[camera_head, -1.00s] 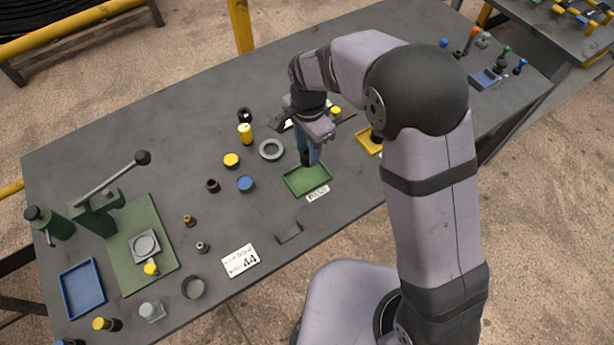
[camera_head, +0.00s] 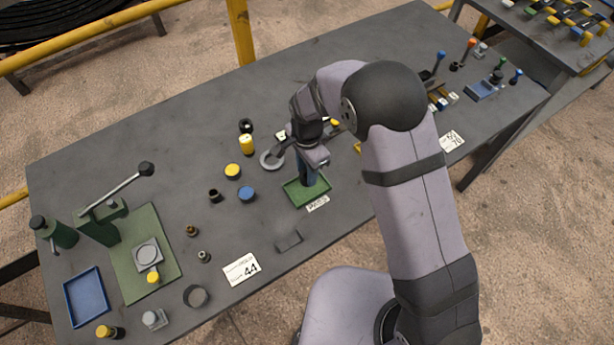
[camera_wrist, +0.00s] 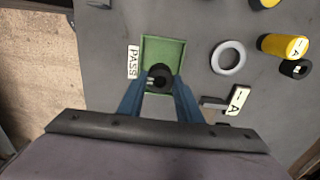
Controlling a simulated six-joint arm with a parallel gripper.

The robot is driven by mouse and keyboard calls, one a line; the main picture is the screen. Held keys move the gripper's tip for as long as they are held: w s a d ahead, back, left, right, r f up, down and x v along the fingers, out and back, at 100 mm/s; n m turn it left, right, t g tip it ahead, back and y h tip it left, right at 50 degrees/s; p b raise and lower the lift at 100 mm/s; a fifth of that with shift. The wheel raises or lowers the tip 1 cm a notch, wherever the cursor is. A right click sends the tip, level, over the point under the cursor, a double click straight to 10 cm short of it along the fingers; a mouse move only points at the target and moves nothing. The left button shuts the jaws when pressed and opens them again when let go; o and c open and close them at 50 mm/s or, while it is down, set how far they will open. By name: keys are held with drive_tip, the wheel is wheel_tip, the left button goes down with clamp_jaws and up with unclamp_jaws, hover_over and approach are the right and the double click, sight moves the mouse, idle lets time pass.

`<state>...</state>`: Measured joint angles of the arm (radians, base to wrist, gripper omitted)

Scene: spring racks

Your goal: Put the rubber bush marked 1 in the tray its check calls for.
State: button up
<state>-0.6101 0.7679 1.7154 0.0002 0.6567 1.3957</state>
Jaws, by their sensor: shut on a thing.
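My gripper (camera_head: 307,182) points down over the green tray (camera_head: 292,193), which has a PASS card (camera_head: 317,203) at its front. In the wrist view, the blue fingers of my gripper (camera_wrist: 159,82) are shut on a black rubber bush (camera_wrist: 160,72) with a dark hole. The bush is within the outline of the green tray (camera_wrist: 165,49), low over or on its floor; I cannot tell if it touches. Its mark is not readable. A blue tray (camera_head: 69,290) lies at the far left. A yellow tray (camera_head: 358,148) is mostly hidden behind my arm.
A green lever press (camera_head: 98,222) stands at the left. A card reading 44 (camera_head: 241,269) lies at the front edge.

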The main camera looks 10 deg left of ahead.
drive_tip(key=shift+f+p, duration=0.65)
drive_tip(key=shift+f, duration=1.4)
drive_tip(key=shift+f, duration=0.2)
drive_tip(key=o, duration=1.2)
drive_tip(key=shift+c, duration=0.2)
drive_tip(key=shift+r, duration=0.1)
wheel_tip(320, 180, up, 12)
drive_tip(key=b, duration=0.4)
drive_tip(key=shift+r, duration=0.15)
